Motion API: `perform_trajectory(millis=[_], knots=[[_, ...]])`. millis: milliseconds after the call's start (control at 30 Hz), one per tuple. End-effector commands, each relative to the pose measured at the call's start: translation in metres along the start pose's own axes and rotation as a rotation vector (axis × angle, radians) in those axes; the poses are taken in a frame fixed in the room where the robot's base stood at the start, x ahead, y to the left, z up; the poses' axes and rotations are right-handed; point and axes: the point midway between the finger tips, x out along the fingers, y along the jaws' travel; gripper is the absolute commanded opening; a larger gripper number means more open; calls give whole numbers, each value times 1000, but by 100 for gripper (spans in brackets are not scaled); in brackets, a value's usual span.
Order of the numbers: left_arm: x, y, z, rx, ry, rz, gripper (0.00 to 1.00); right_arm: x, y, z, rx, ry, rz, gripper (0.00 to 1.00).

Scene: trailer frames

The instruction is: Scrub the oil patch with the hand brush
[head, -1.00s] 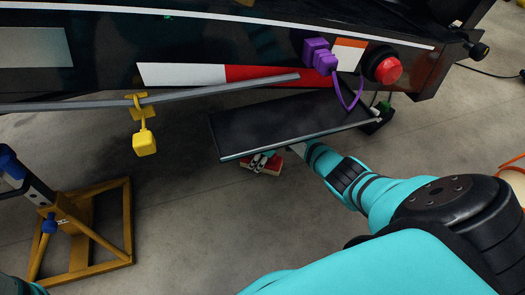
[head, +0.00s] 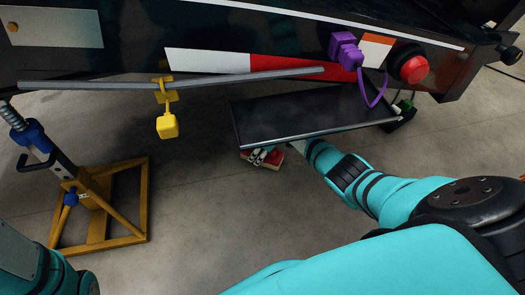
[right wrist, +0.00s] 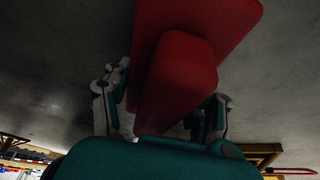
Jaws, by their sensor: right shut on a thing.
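The hand brush is red; in the head view its end (head: 273,161) shows low over the floor, by the front edge of the black flat step. In the right wrist view the red brush (right wrist: 180,75) fills the middle, between the two fingers. My right gripper (head: 259,156) is shut on it; it also shows in the right wrist view (right wrist: 163,103). The step hides part of the gripper. The bristles are hidden. I cannot make out the oil patch; the floor near the brush is dark with shadow. My left gripper is out of view.
The black step (head: 310,115) hangs over my right wrist, under the trailer's rear with its red-white strip (head: 285,67). A yellow block (head: 167,126) hangs from a grey bar. A yellow stand (head: 98,205) is at left. Floor between the stand and brush is clear.

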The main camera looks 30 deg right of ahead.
Motion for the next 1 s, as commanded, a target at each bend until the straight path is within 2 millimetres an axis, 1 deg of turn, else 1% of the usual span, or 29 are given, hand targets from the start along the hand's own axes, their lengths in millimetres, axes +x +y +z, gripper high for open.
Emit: perform_trajectory(millis=[33, 300, 567, 1000], knots=[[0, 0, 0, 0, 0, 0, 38, 2, -4, -2, -2, -1, -4, 31], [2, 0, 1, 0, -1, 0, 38, 7, -18, -20, -2, -1, -4, 31], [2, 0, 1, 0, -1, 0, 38, 10, -23, -28, -1, 1, -2, 31], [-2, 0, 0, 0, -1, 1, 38, 21, -42, -49, -1, 1, -1, 31]])
